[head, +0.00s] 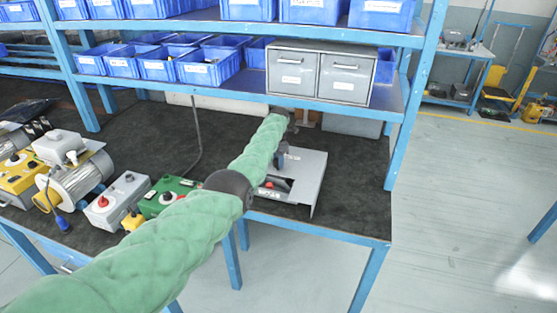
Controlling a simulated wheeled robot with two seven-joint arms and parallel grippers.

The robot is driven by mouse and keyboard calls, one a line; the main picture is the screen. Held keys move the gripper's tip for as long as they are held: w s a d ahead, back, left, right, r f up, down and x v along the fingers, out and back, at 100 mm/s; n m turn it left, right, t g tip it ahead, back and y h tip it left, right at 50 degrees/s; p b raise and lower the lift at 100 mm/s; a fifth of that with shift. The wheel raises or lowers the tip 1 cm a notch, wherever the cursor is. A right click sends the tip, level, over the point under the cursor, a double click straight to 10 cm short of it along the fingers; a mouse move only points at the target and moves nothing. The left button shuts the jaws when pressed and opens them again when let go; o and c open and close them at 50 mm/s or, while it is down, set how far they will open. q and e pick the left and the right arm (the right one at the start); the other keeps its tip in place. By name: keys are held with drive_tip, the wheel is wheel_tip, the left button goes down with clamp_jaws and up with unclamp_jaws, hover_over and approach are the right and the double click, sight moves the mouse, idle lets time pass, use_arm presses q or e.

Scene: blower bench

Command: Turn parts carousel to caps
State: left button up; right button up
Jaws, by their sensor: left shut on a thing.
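My left arm, in green covering, reaches in from the lower left across the bench. Its dark wrist is over the bench below the grey drawer unit. My left gripper (283,155) shows only in part beside the forearm, at the grey metal fixture (310,165). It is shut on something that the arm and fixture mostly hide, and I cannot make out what. A red and black part (277,184) and a label show at the fixture's near side. I cannot clearly pick out the parts carousel or any caps. My right gripper is not in view.
Motor assemblies (75,180), a grey control box (117,200) and a green box (168,196) stand on the bench at left. Blue bins (208,66) and a grey drawer unit (320,75) are on the shelf above. The dark bench top (355,190) is bare right of the fixture.

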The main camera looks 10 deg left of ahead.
use_arm(q)
drive_tip(key=shift+w+r, duration=0.15)
drive_tip(key=shift+r, duration=0.15)
drive_tip(key=o, duration=1.2)
drive_tip(key=shift+o, duration=0.9)
drive_tip(key=shift+f, duration=0.2)
drive_tip(key=shift+r, duration=0.5)
wheel_tip(320, 180, up, 6)
drive_tip(key=shift+f+b, duration=0.1)
drive_tip(key=shift+b, duration=0.75)
drive_tip(key=shift+r, duration=0.55)
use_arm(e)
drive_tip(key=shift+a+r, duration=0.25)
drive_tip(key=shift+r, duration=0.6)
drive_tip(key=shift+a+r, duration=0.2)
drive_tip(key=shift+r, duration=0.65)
